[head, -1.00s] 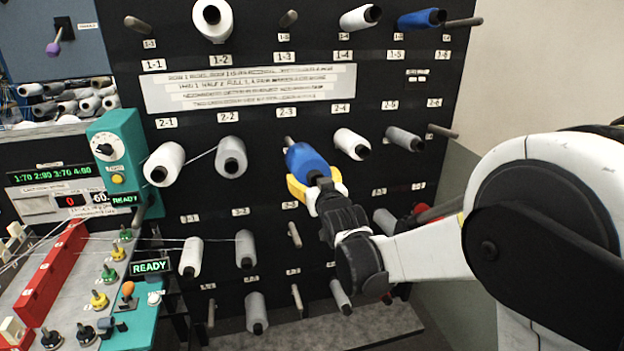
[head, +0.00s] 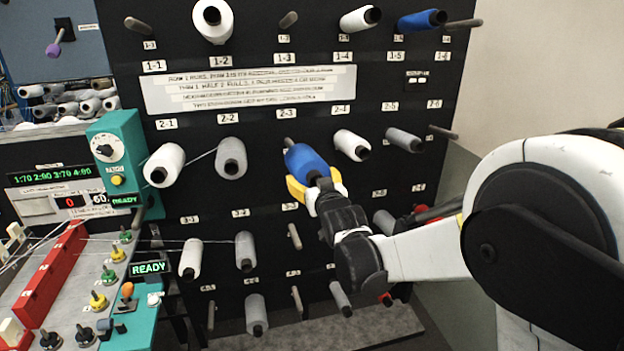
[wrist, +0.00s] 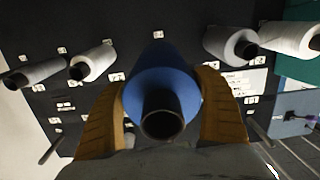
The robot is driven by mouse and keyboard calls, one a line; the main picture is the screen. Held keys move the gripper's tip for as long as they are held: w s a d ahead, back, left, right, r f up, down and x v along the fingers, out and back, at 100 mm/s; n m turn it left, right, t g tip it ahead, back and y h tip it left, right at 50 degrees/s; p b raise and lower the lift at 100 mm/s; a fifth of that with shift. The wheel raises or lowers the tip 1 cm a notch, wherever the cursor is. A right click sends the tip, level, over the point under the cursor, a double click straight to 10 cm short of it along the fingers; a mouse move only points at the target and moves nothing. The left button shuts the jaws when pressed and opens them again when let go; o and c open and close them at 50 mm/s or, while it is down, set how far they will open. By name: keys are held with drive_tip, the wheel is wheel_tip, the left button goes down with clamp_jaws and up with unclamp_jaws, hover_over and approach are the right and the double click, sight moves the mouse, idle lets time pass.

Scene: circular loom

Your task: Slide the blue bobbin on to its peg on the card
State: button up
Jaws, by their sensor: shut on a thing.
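My gripper (head: 316,190) is shut on the blue bobbin (head: 304,160) in front of the dark board, just below label 2-3. In the wrist view the blue bobbin (wrist: 160,75) sits between the two yellowish fingers of my gripper (wrist: 163,112), with its dark hollow core end facing the camera. A grey peg (head: 288,142) shows at the upper left end of the bobbin, beside or behind it. I cannot tell whether the bobbin is around this peg. The far end of the bobbin is hidden.
A written card (head: 250,90) is fixed above. A grey bobbin (head: 231,158) is to the left and a white bobbin (head: 351,144) to the right. An empty peg (head: 294,237) is below. Another blue bobbin (head: 421,20) is at top right. A control panel (head: 120,150) stands at left.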

drive_tip(key=shift+w+a, duration=0.15)
drive_tip(key=shift+w, duration=0.4)
drive_tip(key=shift+w+a+f, duration=0.1)
drive_tip(key=shift+w, duration=0.2)
drive_tip(key=shift+w+b, duration=0.1)
drive_tip(key=shift+b, duration=0.2)
drive_tip(key=shift+b+x, duration=0.4)
drive_tip(key=shift+x, duration=2)
drive_tip(key=shift+b+x, duration=0.45)
drive_tip(key=shift+x, duration=2.1)
